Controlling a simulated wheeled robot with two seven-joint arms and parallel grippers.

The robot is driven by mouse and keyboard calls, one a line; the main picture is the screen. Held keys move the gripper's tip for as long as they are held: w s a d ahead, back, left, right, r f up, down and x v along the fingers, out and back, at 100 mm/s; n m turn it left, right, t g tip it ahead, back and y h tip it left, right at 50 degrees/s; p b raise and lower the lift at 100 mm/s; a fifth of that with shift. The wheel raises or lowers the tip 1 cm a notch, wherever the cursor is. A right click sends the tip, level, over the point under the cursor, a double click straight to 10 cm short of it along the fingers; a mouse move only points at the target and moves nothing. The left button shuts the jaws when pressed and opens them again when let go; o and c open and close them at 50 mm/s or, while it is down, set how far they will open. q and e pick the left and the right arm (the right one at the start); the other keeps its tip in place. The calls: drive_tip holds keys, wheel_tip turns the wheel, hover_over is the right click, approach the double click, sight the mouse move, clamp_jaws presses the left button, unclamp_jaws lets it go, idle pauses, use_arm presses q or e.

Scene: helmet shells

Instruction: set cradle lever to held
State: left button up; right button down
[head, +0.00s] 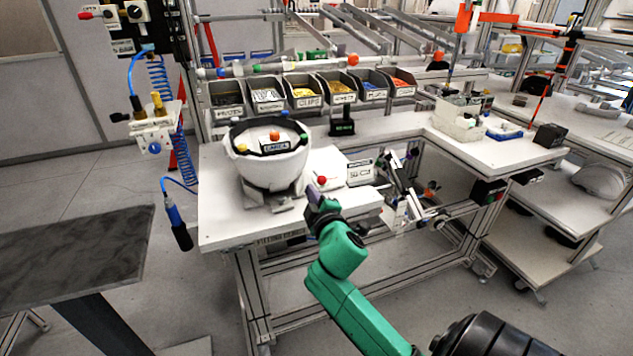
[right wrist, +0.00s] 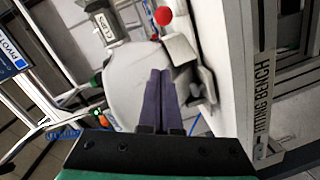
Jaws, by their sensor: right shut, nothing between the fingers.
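A white helmet shell (head: 268,178) sits open side up in a grey cradle (head: 268,200) on the white bench; the shell also shows in the right wrist view (right wrist: 137,90). A red ball knob (head: 322,180), which looks like the end of the cradle lever, stands right of the shell. It also shows in the right wrist view (right wrist: 163,16), beyond my fingertips; its stem is short and dark. I cannot read the lever's position. My left gripper is out of view.
Labelled parts bins (head: 303,95) line the back of the bench. A small white labelled box (head: 360,170) stands right of the knob. A hanging tool (head: 178,230) is on the left. The front left of the bench top is clear.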

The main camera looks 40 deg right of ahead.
sight(318, 175)
drive_tip(key=x, duration=0.6)
drive_tip(key=shift+r+p, duration=0.25)
drive_tip(key=shift+p, duration=0.15)
drive_tip(key=d+f, duration=0.2)
drive_tip(key=d, duration=0.1)
drive_tip(key=shift+s+d+p, duration=0.1)
drive_tip(key=shift+s+p, duration=0.1)
drive_tip(key=shift+p, duration=0.15)
drive_tip(key=shift+s+d+f, duration=0.1)
drive_tip(key=shift+s+d, duration=0.05)
drive_tip(key=shift+d, duration=0.05)
drive_tip(key=shift+s+d+y+p, duration=0.1)
drive_tip(key=shift+d+y+p, duration=0.05)
drive_tip(key=shift+y+p, duration=0.2)
drive_tip(key=shift+d+n+y, duration=0.1)
drive_tip(key=shift+n+y, duration=0.15)
drive_tip(key=shift+n, duration=0.05)
